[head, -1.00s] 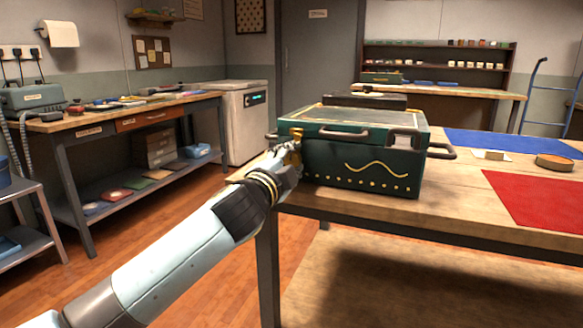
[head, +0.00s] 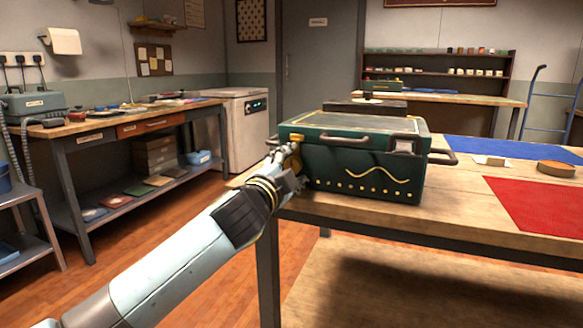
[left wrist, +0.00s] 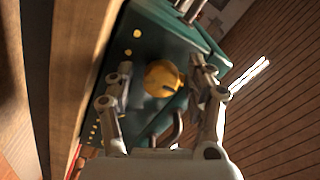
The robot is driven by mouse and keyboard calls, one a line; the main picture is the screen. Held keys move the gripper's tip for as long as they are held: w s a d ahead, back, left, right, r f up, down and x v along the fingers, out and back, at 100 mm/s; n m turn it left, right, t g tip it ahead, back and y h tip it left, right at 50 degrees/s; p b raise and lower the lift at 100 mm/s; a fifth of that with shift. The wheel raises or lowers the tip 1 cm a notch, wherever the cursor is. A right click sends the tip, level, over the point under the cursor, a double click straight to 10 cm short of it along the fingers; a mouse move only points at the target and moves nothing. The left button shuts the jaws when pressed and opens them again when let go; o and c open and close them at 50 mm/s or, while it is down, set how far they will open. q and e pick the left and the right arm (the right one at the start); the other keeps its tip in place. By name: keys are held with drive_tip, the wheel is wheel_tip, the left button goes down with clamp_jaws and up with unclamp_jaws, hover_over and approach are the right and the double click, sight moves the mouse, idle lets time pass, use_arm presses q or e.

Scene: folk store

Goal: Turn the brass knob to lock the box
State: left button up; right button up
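The dark green box (head: 350,180) stands on the wooden table with its lid (head: 350,125) down. Gold dots and a wavy gold line mark its front. The brass knob (left wrist: 162,78) is on the box's front, near its left corner. In the head view the knob (head: 296,148) is partly hidden by my left gripper (head: 286,160). In the left wrist view my left gripper (left wrist: 160,88) has one finger on each side of the knob. The fingers are apart, with a visible gap at the left finger; contact on the right is unclear. My right gripper is out of view.
The table (head: 430,215) is bare in front of the box.

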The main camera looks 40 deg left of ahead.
use_arm(q)
drive_tip(key=shift+s+d, duration=0.1)
drive_tip(key=shift+s, duration=0.15)
drive_tip(key=v, duration=1.1)
drive_tip(key=shift+s, duration=0.25)
idle(0.3)
